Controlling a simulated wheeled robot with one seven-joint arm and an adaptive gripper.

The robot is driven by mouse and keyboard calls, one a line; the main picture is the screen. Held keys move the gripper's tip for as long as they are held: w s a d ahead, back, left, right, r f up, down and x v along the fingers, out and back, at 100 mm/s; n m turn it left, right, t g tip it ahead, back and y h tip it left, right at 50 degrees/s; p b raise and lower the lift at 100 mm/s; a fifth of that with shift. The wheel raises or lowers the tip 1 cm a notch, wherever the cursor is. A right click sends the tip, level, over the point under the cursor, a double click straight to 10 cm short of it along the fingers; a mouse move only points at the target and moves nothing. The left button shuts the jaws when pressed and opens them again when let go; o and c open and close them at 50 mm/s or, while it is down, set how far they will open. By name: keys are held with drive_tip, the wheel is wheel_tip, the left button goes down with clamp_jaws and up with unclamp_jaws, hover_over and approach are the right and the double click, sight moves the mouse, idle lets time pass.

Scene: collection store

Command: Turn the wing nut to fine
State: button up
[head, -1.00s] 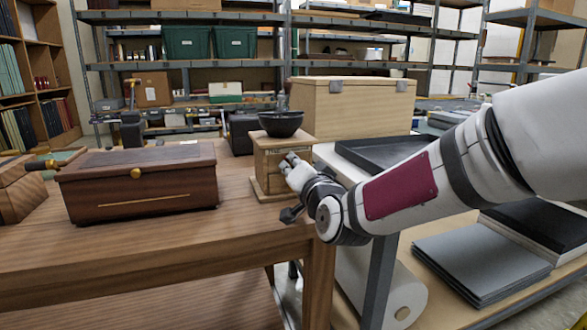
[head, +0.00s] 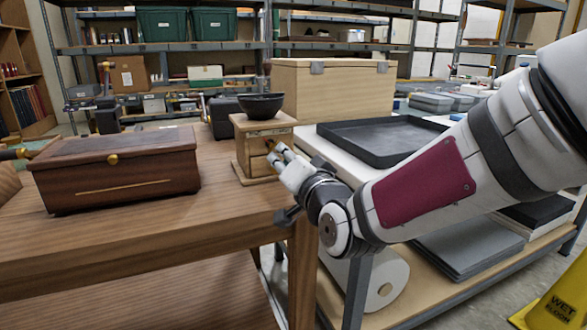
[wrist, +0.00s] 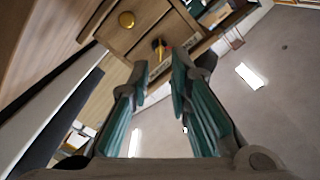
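A small wooden mill (head: 241,149) with a black bowl (head: 260,105) on top stands at the right end of the wooden table.
A dark wooden chest (head: 120,170) stands left of the mill. A pale wooden box (head: 335,92) stands behind it. A black tray (head: 375,140) lies on the cart to the right. A yellow wet-floor sign (head: 555,300) stands at lower right. The table front (head: 200,225) is clear.

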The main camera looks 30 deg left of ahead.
drive_tip(key=v, duration=0.5)
idle(0.4)
